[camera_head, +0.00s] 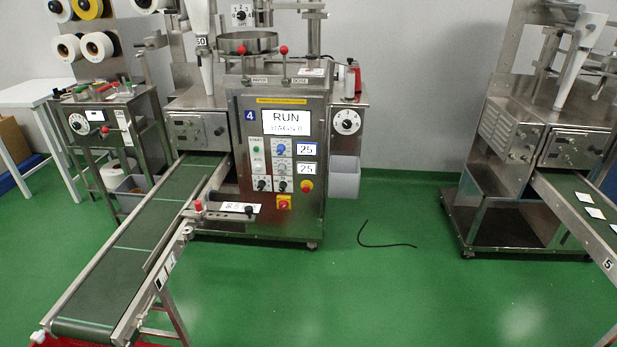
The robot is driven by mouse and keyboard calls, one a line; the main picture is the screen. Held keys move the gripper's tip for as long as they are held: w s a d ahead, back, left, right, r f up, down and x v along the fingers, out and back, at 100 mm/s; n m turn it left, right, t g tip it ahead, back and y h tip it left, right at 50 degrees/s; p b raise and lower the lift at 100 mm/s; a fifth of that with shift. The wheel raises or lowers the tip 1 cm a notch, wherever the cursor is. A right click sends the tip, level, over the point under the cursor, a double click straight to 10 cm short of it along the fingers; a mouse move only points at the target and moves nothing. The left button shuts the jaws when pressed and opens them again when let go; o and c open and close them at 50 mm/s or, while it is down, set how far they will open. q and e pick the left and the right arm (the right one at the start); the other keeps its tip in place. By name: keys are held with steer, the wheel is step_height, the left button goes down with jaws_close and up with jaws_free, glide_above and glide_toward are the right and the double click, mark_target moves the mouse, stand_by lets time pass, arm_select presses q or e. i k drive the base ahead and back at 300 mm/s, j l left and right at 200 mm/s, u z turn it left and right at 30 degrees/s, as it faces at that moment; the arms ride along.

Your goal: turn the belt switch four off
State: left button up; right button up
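The machine marked 4 (249,115) stands in the middle. Its display (286,123) reads RUN, with a smaller line below. The control panel under it has a green button (256,149), a blue knob (281,149) and two black rotary switches, a left one (262,184) and a right one (282,186). Their labels are too small to read, so I cannot tell which is the belt switch or how it is set. Neither gripper is in view.
Another machine (520,140) stands at the right, its belt marked 5 (607,264) carrying several white teabags. A black cable (385,244) lies on the green floor (400,290). The floor between the machines is otherwise clear.

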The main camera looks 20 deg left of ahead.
mark_target(213, 195)
steer(key=i+l, duration=0.15)
steer(key=i, duration=0.3)
steer(key=i+l+u, duration=0.15)
steer(key=i, duration=0.25)
steer(key=i+l, duration=0.15)
steer(key=i, duration=0.3)
steer(key=i+l+u, duration=0.1)
steer(key=i, duration=0.35)
steer(key=l, duration=0.1)
